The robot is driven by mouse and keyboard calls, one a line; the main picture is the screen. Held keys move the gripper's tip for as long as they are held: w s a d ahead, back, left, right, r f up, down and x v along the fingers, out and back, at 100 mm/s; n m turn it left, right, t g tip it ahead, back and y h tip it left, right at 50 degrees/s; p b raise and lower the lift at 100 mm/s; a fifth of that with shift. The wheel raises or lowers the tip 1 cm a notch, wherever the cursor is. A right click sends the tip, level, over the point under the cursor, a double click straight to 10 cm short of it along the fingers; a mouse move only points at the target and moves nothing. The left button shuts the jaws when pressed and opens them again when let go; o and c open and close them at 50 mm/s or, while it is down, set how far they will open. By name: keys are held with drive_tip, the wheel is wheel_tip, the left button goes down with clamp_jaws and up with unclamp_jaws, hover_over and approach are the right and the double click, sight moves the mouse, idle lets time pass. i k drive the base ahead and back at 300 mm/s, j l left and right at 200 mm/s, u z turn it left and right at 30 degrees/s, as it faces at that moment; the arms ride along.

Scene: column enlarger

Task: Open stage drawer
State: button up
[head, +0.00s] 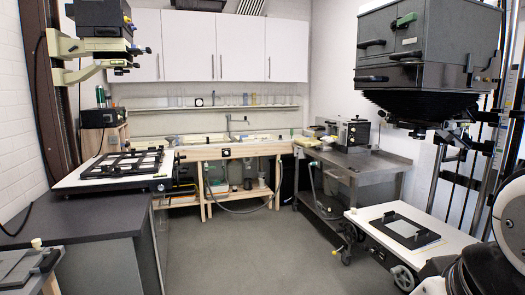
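A large dark grey enlarger head (425,40) with a black bellows (420,104) and a lens hangs on a column at the right. Dark bar handles show on its housing: an upper left one (371,43), one on the right face (407,56) and a lower left one (371,79). I see no drawer pulled out, and I cannot tell which handle belongs to the stage drawer. A smaller enlarger (98,35) stands at the upper left. White and black parts of my arm show at the lower right edge. My gripper is not in view.
A white wheeled baseboard (400,250) with a black easel (405,231) stands below the large head. A steel table (365,168) is behind it. A dark counter (80,225) is at the left, with a white easel board (115,170). The grey floor (250,255) between is clear.

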sight(406, 77)
drive_tip(key=i+j+u, duration=0.15)
drive_tip(key=i, duration=0.95)
drive_tip(key=i+z, duration=0.25)
drive_tip(key=z, duration=0.15)
drive_tip(key=i+j+z, duration=0.2)
drive_tip(key=z, duration=0.2)
drive_tip(key=i+j+z, duration=0.25)
drive_tip(key=z, duration=0.15)
drive_tip(key=i+j+z, duration=0.25)
drive_tip(key=z, duration=0.15)
